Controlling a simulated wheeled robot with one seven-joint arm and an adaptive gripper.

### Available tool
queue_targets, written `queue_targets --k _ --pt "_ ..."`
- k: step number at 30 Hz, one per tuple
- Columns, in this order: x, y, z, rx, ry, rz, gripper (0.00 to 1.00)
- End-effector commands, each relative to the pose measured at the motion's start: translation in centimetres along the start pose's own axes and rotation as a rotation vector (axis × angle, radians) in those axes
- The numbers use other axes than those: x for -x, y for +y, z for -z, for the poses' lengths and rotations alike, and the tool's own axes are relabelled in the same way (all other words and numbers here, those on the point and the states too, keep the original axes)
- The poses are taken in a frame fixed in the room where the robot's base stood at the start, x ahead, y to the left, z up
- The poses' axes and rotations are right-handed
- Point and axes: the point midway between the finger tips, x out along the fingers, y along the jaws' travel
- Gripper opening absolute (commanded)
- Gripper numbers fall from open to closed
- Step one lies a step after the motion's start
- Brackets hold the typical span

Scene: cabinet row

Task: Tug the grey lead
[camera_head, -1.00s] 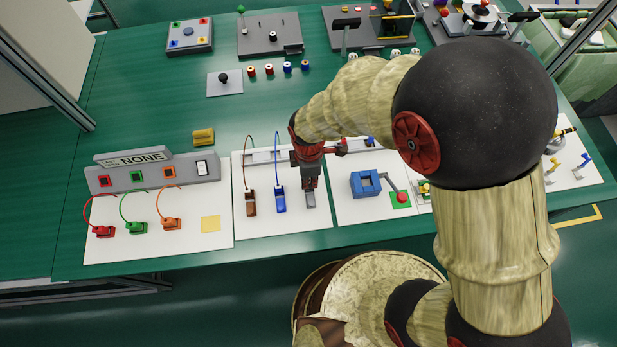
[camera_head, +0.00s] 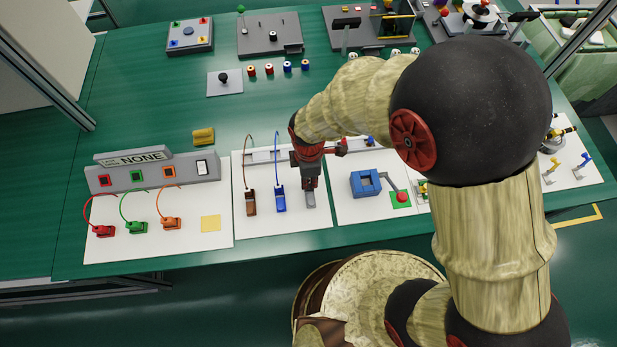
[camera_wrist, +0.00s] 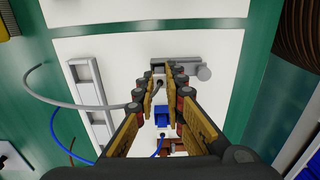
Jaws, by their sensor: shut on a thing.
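The grey lead (camera_wrist: 85,106) curves in from the left in the wrist view and runs to my gripper. Its grey plug (camera_head: 310,201) lies on the white panel (camera_head: 282,222), right of the blue plug (camera_head: 281,200) and the brown plug (camera_head: 251,203). My gripper (camera_head: 310,188) is over the far end of the grey plug, pointing down. In the wrist view its fingertips (camera_wrist: 162,78) close around the lead end at the plug; the exact contact is partly hidden by the fingers.
A pale rail (camera_head: 262,156) stands behind the plugs. To the right is a blue box (camera_head: 365,183) and a lever with a red knob (camera_head: 402,197). To the left are red, green (camera_head: 137,227) and orange leads below a grey "NONE" panel (camera_head: 150,176).

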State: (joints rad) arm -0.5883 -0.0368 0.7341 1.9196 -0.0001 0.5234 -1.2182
Motion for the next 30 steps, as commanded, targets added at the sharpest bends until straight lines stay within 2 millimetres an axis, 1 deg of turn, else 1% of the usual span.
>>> queue_targets --k 2,3,14,23,26,29,30 --pt "-0.1 -0.1 0.0 0.0 -0.001 0.001 0.0" --pt "-0.1 -0.1 0.0 0.0 -0.001 0.002 0.12" --pt "-0.1 -0.1 0.0 0.0 0.0 0.001 0.33" --pt "0.0 0.0 0.0 0.0 0.0 0.001 0.33" --pt "0.7 0.0 0.0 0.0 0.0 -0.001 0.33" --pt "2.0 0.1 0.0 0.0 0.001 -0.002 0.33" --pt "2.8 0.1 0.0 0.0 0.001 -0.002 0.33"
